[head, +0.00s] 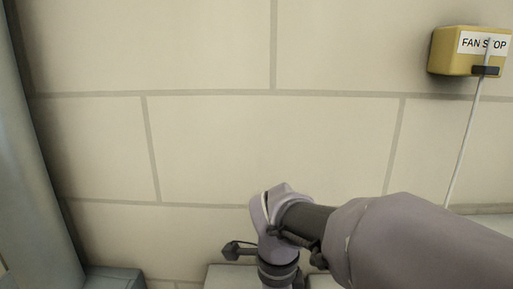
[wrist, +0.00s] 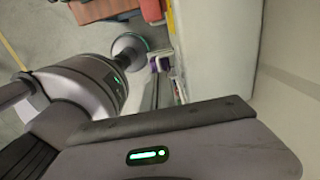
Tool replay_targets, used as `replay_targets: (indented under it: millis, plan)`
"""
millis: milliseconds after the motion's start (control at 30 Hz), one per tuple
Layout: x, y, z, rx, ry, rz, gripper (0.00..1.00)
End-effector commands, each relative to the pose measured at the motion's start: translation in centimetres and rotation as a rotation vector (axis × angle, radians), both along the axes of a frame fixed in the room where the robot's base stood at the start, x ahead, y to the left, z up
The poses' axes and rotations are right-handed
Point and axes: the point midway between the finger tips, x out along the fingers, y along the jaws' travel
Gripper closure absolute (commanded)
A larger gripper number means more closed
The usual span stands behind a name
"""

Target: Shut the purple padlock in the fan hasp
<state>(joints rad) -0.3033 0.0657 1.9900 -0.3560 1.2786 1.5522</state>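The fan stop box (head: 455,52), yellow with a white label reading "FAN STOP", is on the wall at the upper right of the head view. A thin pale line and a small dark bracket (head: 485,71) lie over its front; I cannot make out a hasp there. A small purple and white thing (wrist: 160,62) shows in the wrist view beside a pale upright surface; it is too small to tell whether it is the purple padlock. My arm crosses the lower right of the head view. I cannot make out my gripper's fingers in either view.
A pale block wall (head: 270,145) fills the head view. A grey-blue upright post (head: 40,170) stands at the left. Grey boxlike tops show along the bottom edge. In the wrist view, grey floor (wrist: 60,40) and a reddish-brown thing (wrist: 115,7) show at the top.

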Motion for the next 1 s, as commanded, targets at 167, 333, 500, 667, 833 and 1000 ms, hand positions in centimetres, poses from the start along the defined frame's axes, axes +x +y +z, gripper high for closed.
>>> replay_targets:
  millis: [167, 333, 500, 667, 833, 1000]
  plan:
    - [0.0, 0.0, 0.0, 0.0, 0.0, 0.0, 1.0]
    - [0.0, 0.0, -0.3, 0.0, 0.0, 0.0, 1.0]
    - [0.0, 0.0, -0.8, 0.0, 0.0, 0.0, 1.0]
    - [0.0, 0.0, -1.3, 0.0, 0.0, 0.0, 1.0]
    - [0.0, 0.0, -1.8, 0.0, 0.001, 0.0, 1.0]
    - [0.0, 0.0, -2.4, 0.0, 0.001, 0.0, 1.0]
